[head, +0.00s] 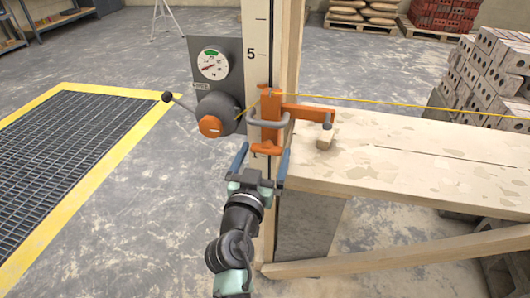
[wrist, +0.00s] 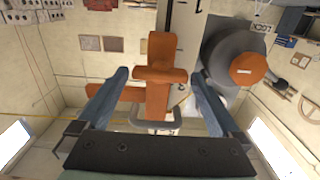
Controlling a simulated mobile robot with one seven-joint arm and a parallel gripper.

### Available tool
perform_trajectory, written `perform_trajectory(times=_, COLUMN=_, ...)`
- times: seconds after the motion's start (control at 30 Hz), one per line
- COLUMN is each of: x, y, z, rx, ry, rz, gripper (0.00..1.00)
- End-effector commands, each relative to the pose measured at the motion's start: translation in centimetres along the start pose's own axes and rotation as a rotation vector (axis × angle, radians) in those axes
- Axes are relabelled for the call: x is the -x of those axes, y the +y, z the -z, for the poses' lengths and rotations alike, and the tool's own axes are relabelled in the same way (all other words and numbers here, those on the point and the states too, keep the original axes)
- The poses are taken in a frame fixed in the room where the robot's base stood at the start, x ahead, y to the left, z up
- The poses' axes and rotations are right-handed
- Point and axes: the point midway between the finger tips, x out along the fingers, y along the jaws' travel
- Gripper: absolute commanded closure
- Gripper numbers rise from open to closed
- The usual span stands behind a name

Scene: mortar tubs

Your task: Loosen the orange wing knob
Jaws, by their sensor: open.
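The orange wing knob (head: 267,149) sits at the lower end of an orange clamp (head: 271,105) on the upright post (head: 257,35). In the wrist view the wing knob (wrist: 160,75) lies crosswise in the middle, in front of the clamp body. My gripper (head: 262,160) is open, its blue fingers pointing up at the post, just below the clamp. In the wrist view the fingers of my gripper (wrist: 158,78) stand on either side of the knob, with a gap on both sides. I cannot tell how far the fingertips reach past it.
A grey drum with an orange cap (head: 210,125) and a lever is left of the clamp, under a gauge (head: 213,65). A grey loop handle (head: 266,130) curves across the clamp. A yellow line (head: 400,103) runs right over the plank (head: 400,150). Bricks (head: 490,75) stand right.

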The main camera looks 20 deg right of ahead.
Motion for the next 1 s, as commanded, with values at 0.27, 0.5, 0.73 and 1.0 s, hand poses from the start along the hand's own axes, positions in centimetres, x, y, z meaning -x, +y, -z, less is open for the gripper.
perform_trajectory(times=0.27, x=-0.77, y=0.07, z=0.0, rx=-0.001, ry=0.0, rz=-0.001, gripper=0.0)
perform_trajectory(times=0.5, x=-0.72, y=0.05, z=0.01, rx=0.0, ry=0.0, rz=-0.001, gripper=0.2)
perform_trajectory(times=0.73, x=-0.7, y=0.05, z=0.0, rx=0.0, ry=0.0, rz=-0.001, gripper=0.61)
perform_trajectory(times=1.0, x=-0.69, y=0.05, z=-0.02, rx=0.02, ry=-0.001, rz=-0.001, gripper=0.68)
